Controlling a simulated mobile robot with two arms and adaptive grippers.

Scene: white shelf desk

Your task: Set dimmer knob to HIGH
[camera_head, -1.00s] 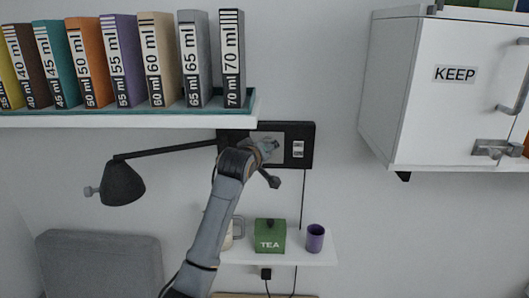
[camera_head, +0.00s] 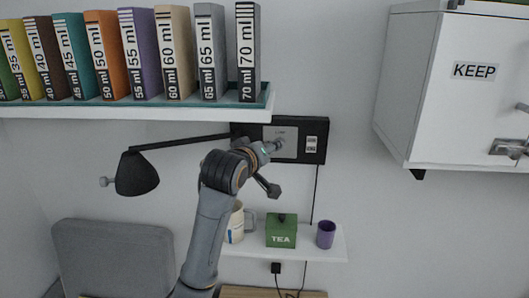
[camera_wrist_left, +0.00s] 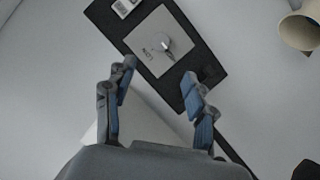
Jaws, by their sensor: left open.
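The dimmer knob (camera_wrist_left: 162,44) is a small round light knob on a square grey plate (camera_wrist_left: 160,40) in the left wrist view. The plate sits on a black wall panel (camera_wrist_left: 184,77), which also shows in the head view (camera_head: 319,152). My left gripper (camera_wrist_left: 162,80) is open and empty, its two fingers spread on either side below the knob in the picture, not touching it. In the head view my left arm reaches up to the panel, and its wrist end partly covers the plate. My right gripper is not in view.
A binder shelf (camera_head: 140,112) juts out above and left of the panel. A black lamp (camera_head: 137,174) hangs left of my arm. Below, a small shelf (camera_head: 300,257) holds a mug (camera_head: 235,228), a green TEA box (camera_head: 281,232) and a purple cup (camera_head: 326,235). A white cabinet (camera_head: 420,95) is at right.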

